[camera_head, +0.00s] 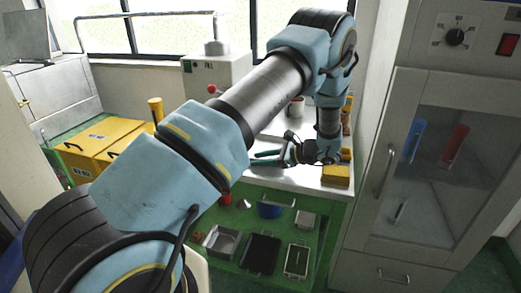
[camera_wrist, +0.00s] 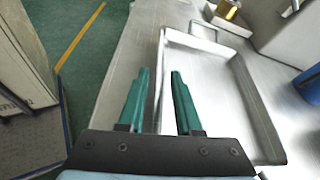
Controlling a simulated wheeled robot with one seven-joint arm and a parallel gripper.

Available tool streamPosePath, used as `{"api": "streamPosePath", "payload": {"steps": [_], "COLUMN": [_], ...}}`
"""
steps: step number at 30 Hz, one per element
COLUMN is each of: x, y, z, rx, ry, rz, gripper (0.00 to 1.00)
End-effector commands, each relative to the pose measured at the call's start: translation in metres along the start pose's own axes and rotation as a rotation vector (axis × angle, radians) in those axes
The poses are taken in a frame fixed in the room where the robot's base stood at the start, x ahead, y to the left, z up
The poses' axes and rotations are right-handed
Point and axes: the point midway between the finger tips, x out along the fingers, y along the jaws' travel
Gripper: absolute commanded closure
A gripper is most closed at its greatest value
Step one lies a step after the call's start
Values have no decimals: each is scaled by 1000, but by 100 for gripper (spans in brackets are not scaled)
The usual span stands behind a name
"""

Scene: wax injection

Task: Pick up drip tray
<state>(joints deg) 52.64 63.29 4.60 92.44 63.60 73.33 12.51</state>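A shallow silver metal tray (camera_wrist: 215,75), which looks like the drip tray, lies flat on a pale worktop in the wrist view. It has raised walls and a wire handle at its far end. My gripper (camera_wrist: 159,72) has two teal fingers, spread apart with a gap between them. The tray's left wall shows in that gap, and the right finger overlaps the tray's inside. I cannot tell how high the fingertips are above the rim. In the head view my gripper (camera_head: 266,158) is over the white bench, and my arm hides the tray.
A blue object (camera_wrist: 309,84) and a brass-coloured piece (camera_wrist: 227,9) stand near the tray. A yellow block (camera_head: 336,174) sits at the bench's right end. Below, a green shelf holds a metal tray (camera_head: 222,242) and a black tray (camera_head: 261,254). A glass-door cabinet (camera_head: 430,160) stands right.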

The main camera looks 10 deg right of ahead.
Motion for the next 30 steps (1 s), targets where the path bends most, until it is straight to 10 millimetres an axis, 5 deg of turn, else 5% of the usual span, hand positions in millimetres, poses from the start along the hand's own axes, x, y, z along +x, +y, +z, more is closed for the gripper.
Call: {"api": "streamPosePath", "payload": {"steps": [8,30], "x": [0,0], "y": [0,0], "z": [0,0], "rx": [0,-1], "ry": [0,0], "rz": [0,0], "gripper": [100,100]}}
